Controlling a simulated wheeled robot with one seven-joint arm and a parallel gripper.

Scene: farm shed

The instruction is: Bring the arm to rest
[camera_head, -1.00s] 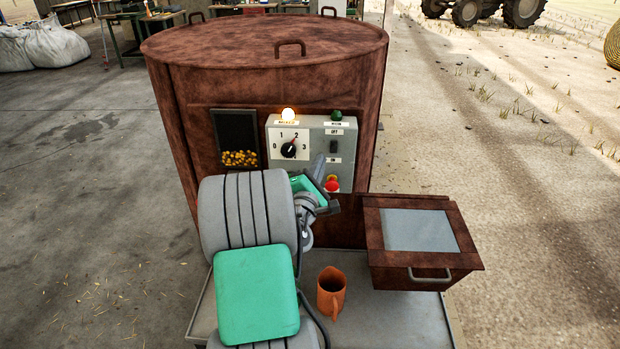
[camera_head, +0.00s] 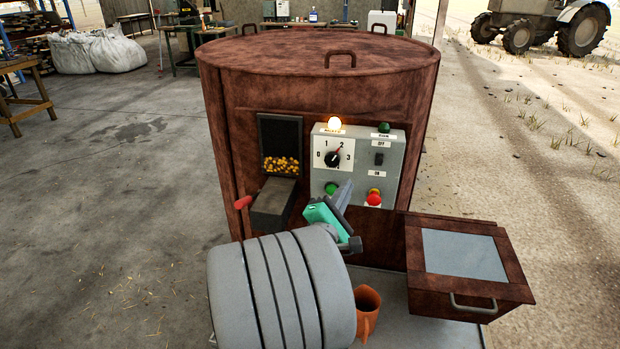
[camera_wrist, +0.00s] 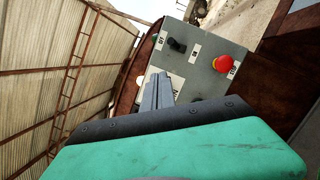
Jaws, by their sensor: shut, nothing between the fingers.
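My gripper (camera_head: 341,194) is shut and empty, in front of the lower part of the grey control panel (camera_head: 400,150) on the rusty brown drum machine (camera_head: 230,110). In the wrist view my shut fingers (camera_wrist: 157,92) point toward the panel, beside its switches and the red button (camera_wrist: 223,64). I cannot tell whether the fingertips touch the panel. In the head view the panel has a lit lamp (camera_head: 334,124), a dial (camera_head: 333,158), a black switch (camera_head: 379,158), a green button (camera_head: 331,187) and a red button (camera_head: 374,197).
A brown box with a grey top and handle (camera_head: 480,300) juts out at the right. A chute (camera_head: 272,203) with a red handle sits left of the panel. The concrete floor at left is open.

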